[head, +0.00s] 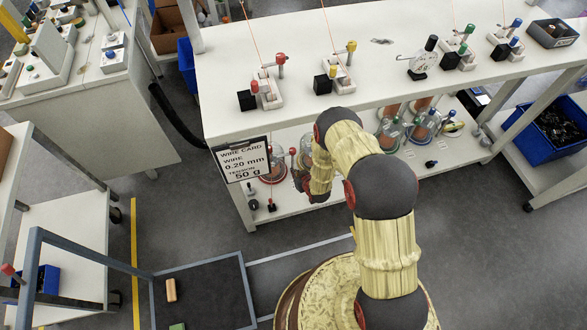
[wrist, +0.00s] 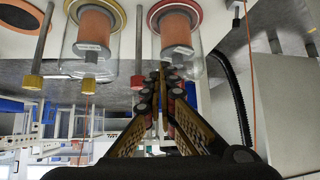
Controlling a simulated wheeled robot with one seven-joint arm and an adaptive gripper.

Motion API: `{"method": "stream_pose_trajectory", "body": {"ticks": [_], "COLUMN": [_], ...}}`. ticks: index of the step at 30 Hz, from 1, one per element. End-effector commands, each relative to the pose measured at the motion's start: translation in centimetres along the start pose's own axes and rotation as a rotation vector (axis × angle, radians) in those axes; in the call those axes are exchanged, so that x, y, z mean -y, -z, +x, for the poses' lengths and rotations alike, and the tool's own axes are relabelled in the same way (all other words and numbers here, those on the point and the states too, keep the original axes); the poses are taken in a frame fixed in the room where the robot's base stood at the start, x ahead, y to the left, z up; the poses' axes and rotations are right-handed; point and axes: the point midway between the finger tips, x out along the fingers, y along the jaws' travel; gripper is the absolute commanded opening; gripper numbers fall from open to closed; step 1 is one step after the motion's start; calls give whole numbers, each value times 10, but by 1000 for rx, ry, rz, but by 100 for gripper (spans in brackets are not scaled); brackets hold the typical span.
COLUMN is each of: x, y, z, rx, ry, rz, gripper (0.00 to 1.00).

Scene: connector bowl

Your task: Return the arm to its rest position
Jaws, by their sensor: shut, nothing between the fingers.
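My arm (head: 388,235) rises from the lower middle of the head view and bends left at the front edge of the white bench. My gripper (head: 302,178) is at its end, beside the bench's lower shelf and right of the wire card sign (head: 241,168). In the wrist view my gripper (wrist: 162,78) has its two fingers running together to a point, shut with nothing between them. Two copper-coloured spools (wrist: 94,28) in clear covers show beyond the fingertips, apart from them. The fingertips are partly hidden by the arm in the head view.
The white bench (head: 400,85) carries several small wire devices. Its lower shelf (head: 435,158) holds spools under clear covers. A blue bin (head: 552,128) is at right. A dark framed mat (head: 203,292) lies at lower left. Grey floor is open right of my arm.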

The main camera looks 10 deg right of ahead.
Motion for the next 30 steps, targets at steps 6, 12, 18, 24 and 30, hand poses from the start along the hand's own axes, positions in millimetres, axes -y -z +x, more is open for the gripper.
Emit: {"method": "stream_pose_trajectory", "body": {"ticks": [6, 12, 18, 24, 30], "x": [2, 2, 2, 7, 2], "y": [0, 0, -24, -109, -125], "z": [-16, -16, -17, -49, -107], "rx": [-1, 0, 86, 370, 631], "ry": [0, 0, -2, -5, -25], "rz": [0, 0, 3, 29, 59], "gripper": [0, 0, 0, 0, 0]}}
